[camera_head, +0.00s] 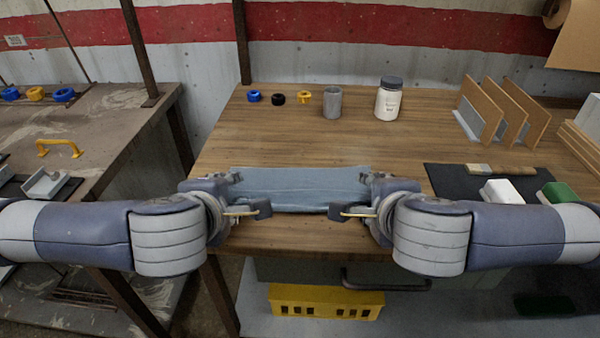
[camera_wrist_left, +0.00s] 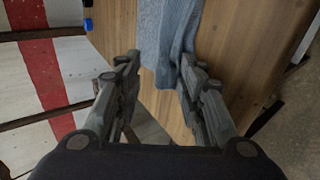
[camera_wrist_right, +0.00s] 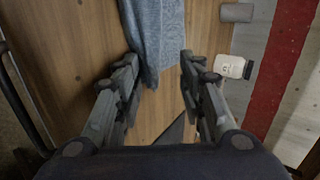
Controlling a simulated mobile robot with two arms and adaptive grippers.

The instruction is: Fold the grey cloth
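The grey cloth (camera_head: 300,188) lies on the wooden table near its front edge, as a wide strip between my two grippers. My left gripper (camera_head: 246,194) is at the cloth's left end, with its fingers apart. In the left wrist view the cloth (camera_wrist_left: 168,40) reaches between the open fingertips (camera_wrist_left: 160,72). My right gripper (camera_head: 362,194) is at the cloth's right end, also with its fingers apart. In the right wrist view the cloth (camera_wrist_right: 152,35) ends near the open fingertips (camera_wrist_right: 158,68). Whether either gripper touches the cloth I cannot tell.
A grey cup (camera_head: 332,102), a white jar (camera_head: 388,100) and small coloured rings (camera_head: 278,98) stand at the back. A dark mat (camera_head: 450,178) with a white block (camera_head: 502,191) and a green block (camera_head: 562,194) lies right. Wooden dividers (camera_head: 500,112) stand behind it. The table behind the cloth is clear.

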